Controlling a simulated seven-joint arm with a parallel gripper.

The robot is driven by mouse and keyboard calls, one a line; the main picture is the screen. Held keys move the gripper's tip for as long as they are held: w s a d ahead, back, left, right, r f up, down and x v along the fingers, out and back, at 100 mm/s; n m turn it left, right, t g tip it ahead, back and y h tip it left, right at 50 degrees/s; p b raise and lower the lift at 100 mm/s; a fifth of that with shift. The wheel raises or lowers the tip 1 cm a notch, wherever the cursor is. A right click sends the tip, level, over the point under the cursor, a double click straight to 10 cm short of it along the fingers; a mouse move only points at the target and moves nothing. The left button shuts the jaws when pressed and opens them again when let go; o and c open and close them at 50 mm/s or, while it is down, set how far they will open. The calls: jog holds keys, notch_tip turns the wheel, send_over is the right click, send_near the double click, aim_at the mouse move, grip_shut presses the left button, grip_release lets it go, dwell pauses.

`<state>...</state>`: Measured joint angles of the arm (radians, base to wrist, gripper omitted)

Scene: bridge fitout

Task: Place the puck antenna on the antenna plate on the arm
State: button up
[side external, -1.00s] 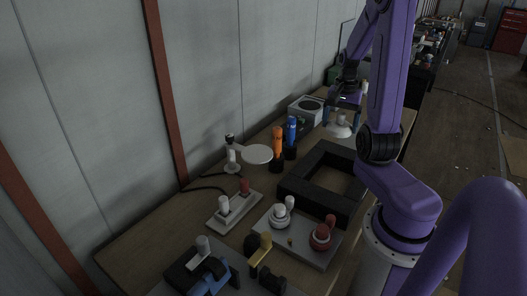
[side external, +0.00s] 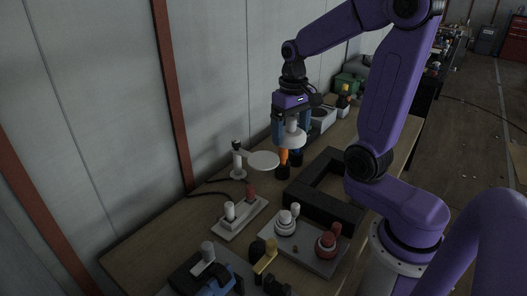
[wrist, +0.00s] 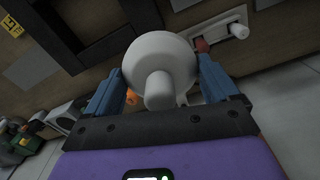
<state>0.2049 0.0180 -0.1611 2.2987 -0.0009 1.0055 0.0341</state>
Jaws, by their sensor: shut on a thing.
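The puck antenna (side external: 293,139) is a white round body with a short stub, held between the blue fingers of my gripper (side external: 291,128). In the wrist view the puck antenna (wrist: 157,62) fills the space between the fingers of my gripper (wrist: 160,85), its stub pointing toward the camera. The antenna plate (side external: 263,161) is a flat white disc on a side arm from a short post (side external: 238,160). My gripper is above and to the right of the plate in the side view, with the antenna clear of it. In the wrist view the plate is mostly hidden behind the antenna.
Orange (side external: 283,162) and blue handled tools stand upright just below and behind my gripper. A black square frame (side external: 325,205) lies to the right. A white switch base (side external: 240,218) and a tray with white and red knobs (side external: 300,246) are in front.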

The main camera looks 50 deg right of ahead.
jog(key=w+d+f, duration=0.1)
jog(key=w+f, duration=0.2)
jog(key=w, duration=0.2)
send_over(264, 160)
notch_tip(264, 160, down, 5)
jog(key=shift+s, duration=0.1)
jog(key=shift+w+f, duration=0.2)
jog(key=shift+f, duration=1.6)
jog(key=shift+f, duration=0.15)
jog(key=o, duration=0.9)
